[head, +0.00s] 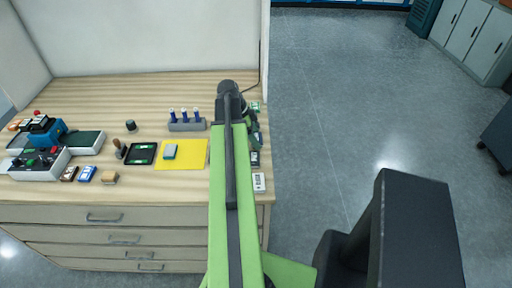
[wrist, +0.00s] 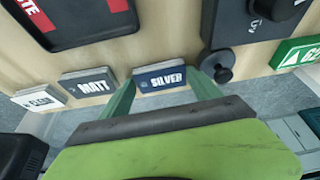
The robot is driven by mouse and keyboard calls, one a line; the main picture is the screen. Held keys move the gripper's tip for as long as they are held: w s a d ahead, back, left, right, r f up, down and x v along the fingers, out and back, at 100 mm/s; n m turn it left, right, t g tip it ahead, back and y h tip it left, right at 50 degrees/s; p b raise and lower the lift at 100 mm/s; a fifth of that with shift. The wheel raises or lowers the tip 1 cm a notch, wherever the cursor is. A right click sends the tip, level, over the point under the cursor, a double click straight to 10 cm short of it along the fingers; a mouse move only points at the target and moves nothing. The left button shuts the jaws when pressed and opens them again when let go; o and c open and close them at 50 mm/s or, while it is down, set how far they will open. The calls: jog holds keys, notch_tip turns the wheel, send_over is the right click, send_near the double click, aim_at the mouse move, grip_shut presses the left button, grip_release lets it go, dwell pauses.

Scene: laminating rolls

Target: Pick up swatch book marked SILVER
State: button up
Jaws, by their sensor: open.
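The dark blue swatch book marked SILVER (wrist: 160,77) lies flat near the table edge in the wrist view. My gripper (wrist: 164,92) is open, with one green finger near the book's left end and the other near its right end. The book shows between the fingertips, and whether they touch it I cannot tell. In the head view my gripper (head: 256,139) is over the table's right edge, and my arm hides part of the table.
Beside SILVER lie a grey book marked MATT (wrist: 89,85) and a pale book (wrist: 39,100). A black tray (wrist: 90,36), a dark device with a knob (wrist: 217,66) and a green block (wrist: 297,52) are close by. A yellow mat (head: 190,158) lies left of my arm.

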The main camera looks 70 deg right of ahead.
jog(key=shift+c, duration=0.4)
jog(key=c, duration=0.9)
jog(key=shift+r, duration=0.15)
